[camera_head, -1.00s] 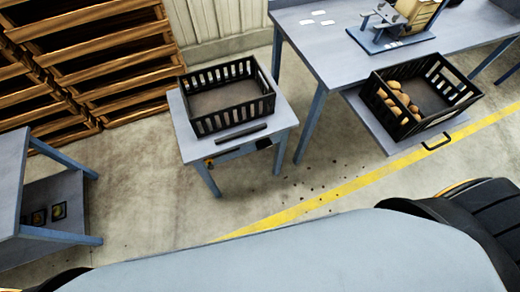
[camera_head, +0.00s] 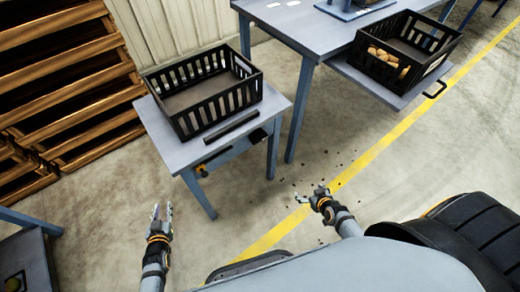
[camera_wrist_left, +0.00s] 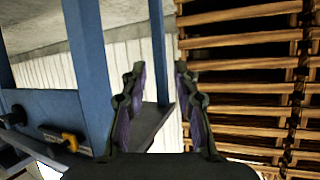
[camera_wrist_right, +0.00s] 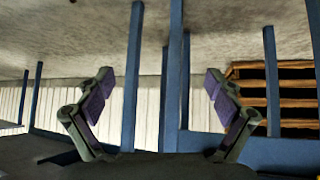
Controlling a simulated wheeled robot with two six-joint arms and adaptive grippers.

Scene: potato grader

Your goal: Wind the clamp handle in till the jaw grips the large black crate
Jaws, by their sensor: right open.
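The large black crate (camera_head: 205,92) stands empty and upright on a small grey table (camera_head: 165,137) with blue legs. A dark bar (camera_head: 231,127), perhaps the clamp jaw, lies along its front side; I cannot tell if they touch. A yellow-orange and black fitting (camera_head: 201,170), perhaps the clamp handle, sits at the table's front edge. It also shows in the left wrist view (camera_wrist_left: 70,142). My left gripper (camera_head: 160,212) is open and empty, below and left of the table's front leg. My right gripper (camera_head: 308,197) is open and empty, low to the right of the table.
Another black crate (camera_head: 434,48) with potatoes sits on a pull-out shelf (camera_head: 375,88) with a black handle, under a larger bench (camera_head: 300,25). Wooden pallets (camera_head: 70,75) are stacked at left. Dark crumbs and a yellow line mark the otherwise open floor.

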